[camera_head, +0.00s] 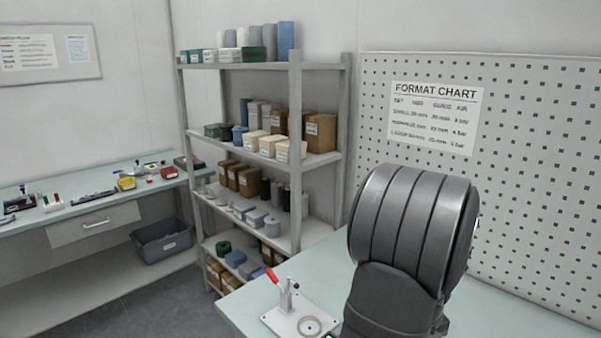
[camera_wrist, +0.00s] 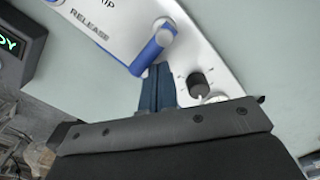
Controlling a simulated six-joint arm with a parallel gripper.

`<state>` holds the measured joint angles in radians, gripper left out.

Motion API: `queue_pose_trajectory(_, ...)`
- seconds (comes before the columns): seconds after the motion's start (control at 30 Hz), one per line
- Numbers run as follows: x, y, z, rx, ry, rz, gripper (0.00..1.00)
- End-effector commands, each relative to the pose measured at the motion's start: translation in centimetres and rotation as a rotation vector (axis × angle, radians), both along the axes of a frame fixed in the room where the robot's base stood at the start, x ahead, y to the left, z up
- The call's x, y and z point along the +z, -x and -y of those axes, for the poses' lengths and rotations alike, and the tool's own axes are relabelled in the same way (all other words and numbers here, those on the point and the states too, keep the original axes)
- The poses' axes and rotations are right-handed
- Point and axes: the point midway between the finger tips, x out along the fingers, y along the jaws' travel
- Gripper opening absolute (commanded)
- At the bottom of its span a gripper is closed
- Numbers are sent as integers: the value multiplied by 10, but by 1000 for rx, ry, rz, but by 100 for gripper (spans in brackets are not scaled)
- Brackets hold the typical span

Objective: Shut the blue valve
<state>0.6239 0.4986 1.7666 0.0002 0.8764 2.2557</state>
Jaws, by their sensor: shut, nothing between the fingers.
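The blue valve handle (camera_wrist: 153,50) shows in the wrist view, on a white panel (camera_wrist: 125,22) with the word RELEASE beside it. It slants from a round grey pivot at its upper right down to the left. My gripper (camera_wrist: 156,72) shows as dark blue fingers, shut and empty, with their tips at the handle's lower end. I cannot tell whether they touch it. In the head view my arm covers the right part of the bench, and neither the valve nor my fingertips can be made out there.
A black knob (camera_wrist: 201,86) sits on the panel right of my fingers. A black box with green display letters (camera_wrist: 8,44) is at the left. In the head view, a red-handled clamp (camera_head: 284,288) stands on the bench left of my arm, with shelving (camera_head: 296,200) behind.

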Motion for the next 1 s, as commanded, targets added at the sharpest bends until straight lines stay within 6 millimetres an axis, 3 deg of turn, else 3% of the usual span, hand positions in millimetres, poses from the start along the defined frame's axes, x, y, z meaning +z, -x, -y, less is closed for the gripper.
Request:
queue_pose_trajectory(0.17, 7, 2, 0, 0, 2, 1, 0)
queue_pose_trajectory(0.73, 63, 1, 0, 0, 2, 1, 0)
queue_pose_trajectory(1.0, 70, 2, 0, 0, 0, 0, 0)
